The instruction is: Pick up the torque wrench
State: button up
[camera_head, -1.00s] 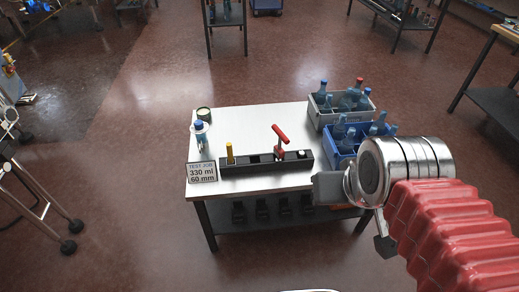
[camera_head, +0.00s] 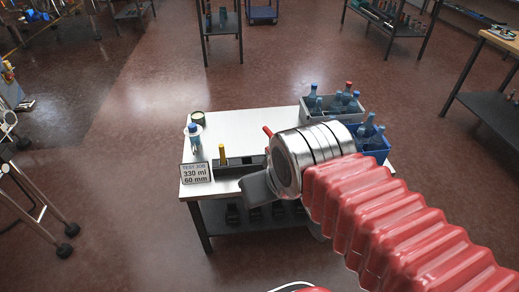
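A black rack (camera_head: 232,168) stands along the front of a steel-topped table (camera_head: 228,125). A yellow-handled tool (camera_head: 222,154) stands upright in it. The tip of a red handle (camera_head: 267,131) shows just left of my silver wrist, which hides the rest of that tool and the rack's right part. I cannot tell for sure which tool is the torque wrench. My gripper (camera_head: 256,190) is a grey shape in front of the rack, at the table's front edge in the picture. Its fingers cannot be made out, and no held thing shows.
A sign (camera_head: 196,173) stands at the table's front left, with a blue-capped bottle (camera_head: 194,140) and a small round tin (camera_head: 198,118) behind it. A grey crate (camera_head: 318,118) and a blue crate (camera_head: 378,155) of bottles are at right. The table's middle is clear.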

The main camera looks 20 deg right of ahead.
aim_at(265, 129)
jog(key=z, duration=0.05)
jog(key=i, duration=1)
jog(key=u, duration=0.05)
